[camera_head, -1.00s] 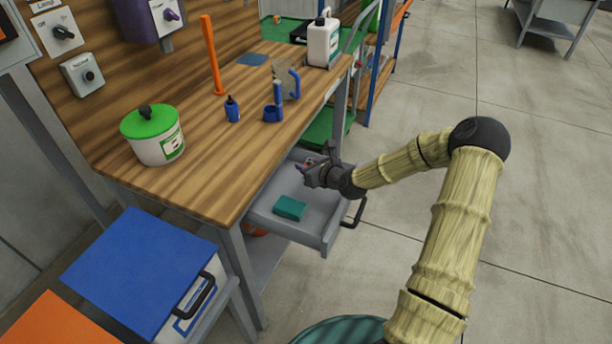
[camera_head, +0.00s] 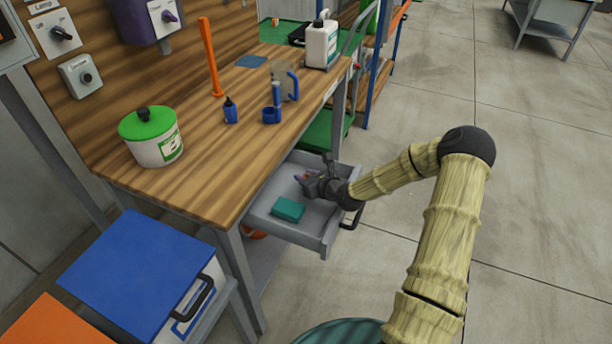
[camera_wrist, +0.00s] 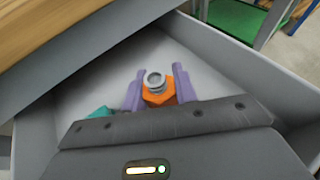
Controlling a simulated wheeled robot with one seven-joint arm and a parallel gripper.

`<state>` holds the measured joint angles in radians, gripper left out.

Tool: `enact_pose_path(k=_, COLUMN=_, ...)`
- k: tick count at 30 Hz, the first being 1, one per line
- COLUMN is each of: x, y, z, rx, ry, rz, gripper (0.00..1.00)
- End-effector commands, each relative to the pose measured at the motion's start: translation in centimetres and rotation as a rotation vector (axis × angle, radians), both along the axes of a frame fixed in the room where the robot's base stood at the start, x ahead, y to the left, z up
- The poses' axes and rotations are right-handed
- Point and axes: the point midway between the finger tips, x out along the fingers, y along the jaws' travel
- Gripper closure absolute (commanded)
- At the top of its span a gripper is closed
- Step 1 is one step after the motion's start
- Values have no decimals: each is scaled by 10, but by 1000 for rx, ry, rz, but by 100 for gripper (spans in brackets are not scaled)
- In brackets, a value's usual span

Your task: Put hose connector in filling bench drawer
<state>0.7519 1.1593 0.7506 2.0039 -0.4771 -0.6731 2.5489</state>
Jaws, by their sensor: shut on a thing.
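The filling bench drawer (camera_head: 318,239) is pulled out under the wooden bench top, and its grey walls also show in the wrist view (camera_wrist: 285,88). My gripper (camera_head: 303,178) is inside the drawer's outline, low over its floor. In the wrist view its purple fingers (camera_wrist: 158,92) are shut on the hose connector (camera_wrist: 157,95), which is orange with a grey threaded ring on top. I cannot tell whether the connector touches the drawer floor. In the head view the connector is too small and hidden to make out.
A teal block (camera_head: 288,209) lies in the front part of the drawer. The bench top (camera_head: 215,170) overhangs the drawer's back. On it stand a white tub with a green lid (camera_head: 155,140), a small blue bottle (camera_head: 231,110) and a white jug (camera_head: 322,42). A blue-lidded box (camera_head: 140,270) is at left.

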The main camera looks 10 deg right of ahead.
Motion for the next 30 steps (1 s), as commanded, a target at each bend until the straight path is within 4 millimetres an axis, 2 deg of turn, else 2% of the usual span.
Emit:
enact_pose_path(k=13, x=0, y=0, z=-8, rx=0, ry=0, rz=-1, gripper=93)
enact_pose_path(k=14, x=0, y=0, z=-8, rx=0, ry=0, rz=-1, gripper=66)
enact_pose_path(k=16, x=0, y=0, z=-8, rx=-1, ry=-1, rz=-1, gripper=52)
enact_pose_path(k=26, x=0, y=0, z=-7, rx=-1, ry=0, rz=0, gripper=50)
enact_pose_path(k=30, x=0, y=0, z=2, rx=-3, ry=-2, rz=2, gripper=50)
